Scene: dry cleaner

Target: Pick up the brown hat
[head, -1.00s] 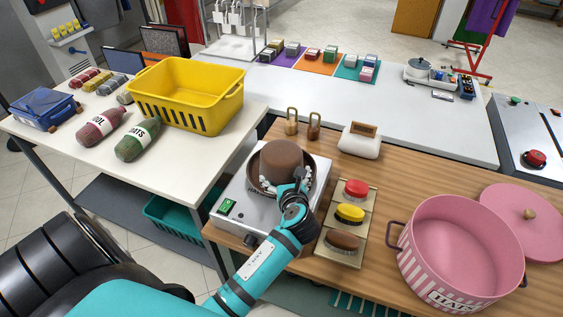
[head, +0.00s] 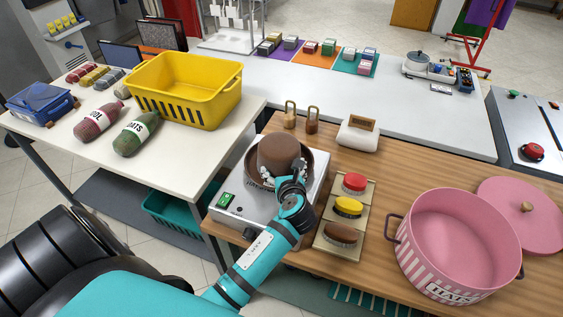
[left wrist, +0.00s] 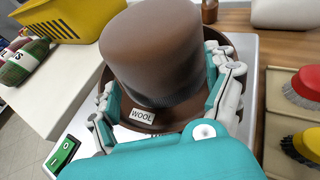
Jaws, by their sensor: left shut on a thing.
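The brown hat (head: 280,157) has a tall crown and a wide brim. It is upright over the metal device with a green switch (head: 226,200). In the left wrist view the hat (left wrist: 155,50) fills the middle, with a white WOOL label on its front brim. My left gripper (head: 290,180) is shut on the near side of the hat; in the left wrist view its fingers reach along both sides of the crown. I cannot tell whether the brim touches the device. My right gripper is not in view.
Red, yellow and brown brushes (head: 348,208) stand right of the device. A pink striped hat box (head: 460,235) is further right, its lid (head: 525,210) beside it. Two small wood-and-brass items (head: 312,122) and a white block (head: 358,138) stand behind. A yellow basket (head: 190,90) is at left.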

